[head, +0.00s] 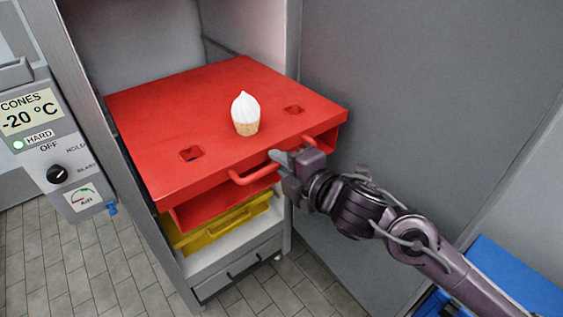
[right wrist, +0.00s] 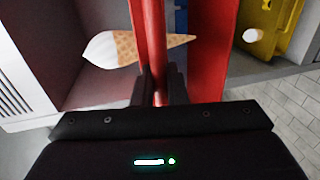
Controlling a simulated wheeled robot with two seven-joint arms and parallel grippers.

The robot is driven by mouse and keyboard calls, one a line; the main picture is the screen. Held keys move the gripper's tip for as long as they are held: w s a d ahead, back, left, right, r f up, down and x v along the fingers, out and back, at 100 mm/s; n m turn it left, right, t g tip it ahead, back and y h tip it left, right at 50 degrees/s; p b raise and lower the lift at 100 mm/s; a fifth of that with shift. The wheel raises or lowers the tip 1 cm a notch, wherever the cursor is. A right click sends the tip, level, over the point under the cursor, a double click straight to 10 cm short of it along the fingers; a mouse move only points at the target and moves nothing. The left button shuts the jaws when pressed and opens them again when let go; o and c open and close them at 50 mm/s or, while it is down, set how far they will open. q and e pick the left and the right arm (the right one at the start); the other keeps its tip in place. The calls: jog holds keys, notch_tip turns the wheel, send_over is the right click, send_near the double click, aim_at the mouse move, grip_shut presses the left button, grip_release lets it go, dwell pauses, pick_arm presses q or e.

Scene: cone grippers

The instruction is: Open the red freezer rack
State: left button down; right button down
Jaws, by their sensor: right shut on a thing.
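The red freezer rack (head: 185,110) is in the open cabinet in the head view. Its front sticks out beyond the yellow rack below. A red handle (head: 254,176) shows on its front. The bar looks like part of the rack's front handle. A white ice cream cone (head: 245,113) stands upright in the rack's top. My left gripper is out of view.
A yellow rack (head: 215,228) sits under the red one. A grey door or panel (head: 400,80) stands right of the cabinet, close to my right arm. A control box (head: 55,145) is at the left. Blue boxes (head: 510,280) lie at the lower right.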

jog(key=c, duration=1.5)
grip_release()
jog(key=shift+c, duration=0.2)
jog(key=b+v, duration=0.1)
jog(key=v, duration=0.6)
jog(key=shift+s+d, duration=0.25)
jog(key=shift+s, duration=0.05)
